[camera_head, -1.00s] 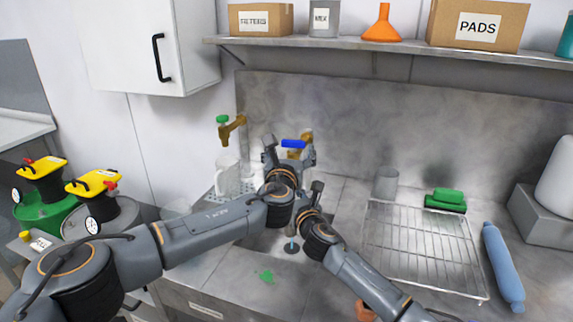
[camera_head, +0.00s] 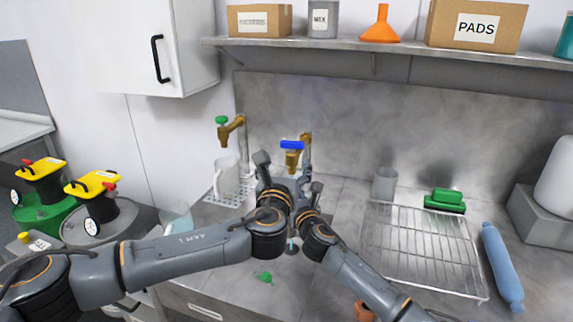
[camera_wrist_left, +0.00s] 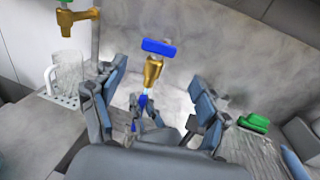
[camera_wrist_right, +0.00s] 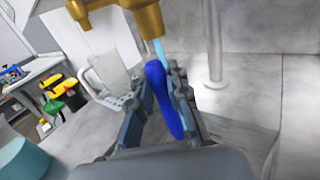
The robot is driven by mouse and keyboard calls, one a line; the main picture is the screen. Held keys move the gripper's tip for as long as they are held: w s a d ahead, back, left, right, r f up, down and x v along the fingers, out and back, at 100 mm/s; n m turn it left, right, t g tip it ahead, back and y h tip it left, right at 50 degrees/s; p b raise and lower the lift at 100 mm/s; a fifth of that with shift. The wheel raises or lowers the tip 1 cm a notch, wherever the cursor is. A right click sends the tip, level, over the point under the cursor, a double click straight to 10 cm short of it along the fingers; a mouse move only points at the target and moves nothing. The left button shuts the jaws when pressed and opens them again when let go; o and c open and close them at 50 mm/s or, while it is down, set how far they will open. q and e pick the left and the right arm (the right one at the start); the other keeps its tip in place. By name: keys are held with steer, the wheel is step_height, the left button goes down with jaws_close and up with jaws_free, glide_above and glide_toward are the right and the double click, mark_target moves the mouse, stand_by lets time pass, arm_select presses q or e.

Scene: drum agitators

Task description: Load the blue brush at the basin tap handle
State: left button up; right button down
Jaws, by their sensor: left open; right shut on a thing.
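The blue tap handle (camera_head: 292,145) sits crosswise on the right brass tap (camera_head: 293,158); it also shows in the left wrist view (camera_wrist_left: 158,48). My left gripper (camera_head: 286,172) is open and empty, in front of and below this handle, apart from it; its fingers flank the tap in the left wrist view (camera_wrist_left: 158,98). My right gripper (camera_wrist_right: 155,90) is shut on the blue brush (camera_wrist_right: 164,98), held below the spout. A light blue stream (camera_wrist_right: 160,50) comes from the spout down to the brush. In the head view my left gripper largely hides the right gripper and brush.
A left tap with a green handle (camera_head: 222,119) stands above a white jug (camera_head: 226,178). A glass (camera_head: 385,183), wire rack (camera_head: 424,252), green brush (camera_head: 445,200) and blue roll (camera_head: 503,266) lie to the right. A green scrap (camera_head: 265,277) is on the front counter.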

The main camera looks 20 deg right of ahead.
arm_select(q)
steer(key=s, duration=0.5)
steer(key=shift+s+a+f, duration=0.1)
steer(key=shift+a+f, duration=0.05)
steer(key=shift+f, duration=0.05)
jaws_close()
glide_toward(299, 145)
steer(key=x, duration=0.7)
